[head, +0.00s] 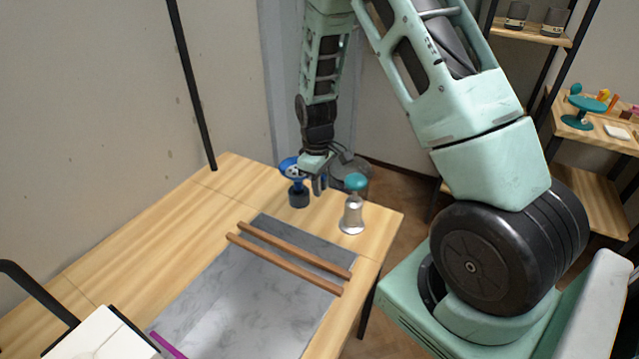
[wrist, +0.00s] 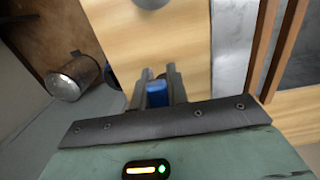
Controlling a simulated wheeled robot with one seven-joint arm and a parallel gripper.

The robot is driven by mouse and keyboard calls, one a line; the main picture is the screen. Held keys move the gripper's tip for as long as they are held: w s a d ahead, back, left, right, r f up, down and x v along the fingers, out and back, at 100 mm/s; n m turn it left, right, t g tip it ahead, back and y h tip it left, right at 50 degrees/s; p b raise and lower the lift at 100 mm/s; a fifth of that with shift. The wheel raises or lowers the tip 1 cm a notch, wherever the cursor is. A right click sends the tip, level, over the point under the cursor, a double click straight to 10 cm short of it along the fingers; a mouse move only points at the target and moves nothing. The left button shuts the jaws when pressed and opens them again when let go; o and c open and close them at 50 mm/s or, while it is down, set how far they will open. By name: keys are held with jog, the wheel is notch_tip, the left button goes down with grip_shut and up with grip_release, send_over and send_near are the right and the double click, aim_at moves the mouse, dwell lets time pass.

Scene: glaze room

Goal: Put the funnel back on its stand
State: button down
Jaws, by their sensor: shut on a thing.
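The blue funnel (head: 289,165) is at the far end of the wooden table in the head view, its wide mouth up. A dark cylinder (head: 299,196), which looks like the stand, is on the table directly below it; I cannot tell whether the funnel rests in it or hangs just above. My gripper (head: 319,185) points down beside the funnel, on its right. In the wrist view my gripper (wrist: 159,84) is shut on a small blue part of the funnel (wrist: 157,94).
Two wooden rails (head: 284,264) cross the grey slab (head: 262,300) in front. A metal bin (wrist: 75,80) is beyond the table edge.

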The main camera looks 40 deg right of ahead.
jog(key=shift+f+b, duration=1.2)
jog(key=shift+f, duration=0.9)
dwell(0.7)
dwell(0.5)
jog(key=c, duration=1.3)
grip_release()
jog(key=shift+r, duration=0.1)
notch_tip(320, 180, up, 17)
jog(key=shift+w+a+r+b, duration=0.15)
jog(key=shift+w+b, duration=0.2)
jog(key=shift+b, duration=0.1)
